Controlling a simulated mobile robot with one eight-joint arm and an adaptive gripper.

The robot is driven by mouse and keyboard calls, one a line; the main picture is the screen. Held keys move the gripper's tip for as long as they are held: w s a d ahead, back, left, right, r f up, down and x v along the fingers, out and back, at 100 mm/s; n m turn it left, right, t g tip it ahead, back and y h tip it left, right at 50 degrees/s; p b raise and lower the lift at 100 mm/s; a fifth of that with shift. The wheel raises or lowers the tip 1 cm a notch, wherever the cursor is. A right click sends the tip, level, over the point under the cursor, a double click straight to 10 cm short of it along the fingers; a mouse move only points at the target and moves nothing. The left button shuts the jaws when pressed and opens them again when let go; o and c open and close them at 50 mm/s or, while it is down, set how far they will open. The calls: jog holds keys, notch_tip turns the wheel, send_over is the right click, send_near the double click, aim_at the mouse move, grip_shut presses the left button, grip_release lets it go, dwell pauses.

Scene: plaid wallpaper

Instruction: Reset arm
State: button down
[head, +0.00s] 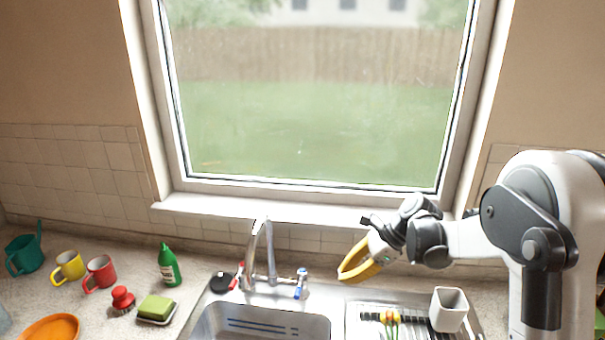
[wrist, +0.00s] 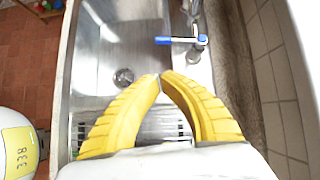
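My gripper (head: 342,275) is above the right side of the sink, in front of the window. Its two yellow fingers also show in the wrist view (wrist: 161,77). Their tips come together with nothing visible between them. The arm reaches in from the right, and the gripper points left and down. The sink basin (wrist: 110,45) lies below the fingers in the wrist view, with its drain visible.
A faucet (head: 270,250) and a blue-tipped tap (head: 301,284) stand behind the basin. A white cup (head: 448,310) stands on the drainboard at right. Mugs, a green bottle (head: 169,266), a sponge (head: 156,307) and an orange bowl (head: 52,328) are on the left counter.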

jog(key=s+d+r+n+t+h+b, duration=0.1)
jog(key=s+r+n+h+b, duration=0.15)
jog(key=s+n, duration=0.35)
jog(key=s+d+r+n+t+h+b, duration=0.1)
jog(key=s+n+t+h+b, duration=0.2)
jog(key=s, duration=0.4)
jog(key=s+d+f+n+t+h+b, duration=0.2)
jog(key=s+d+f+n+b, duration=0.1)
jog(key=s+n, duration=0.6)
jog(key=s+f+b, duration=0.1)
jog(key=s+b, duration=0.1)
jog(key=shift+s+d+f+n, duration=0.2)
jog(key=shift+s+f+n, duration=0.1)
jog(key=shift+s+n, duration=0.1)
jog(key=shift+d, duration=0.1)
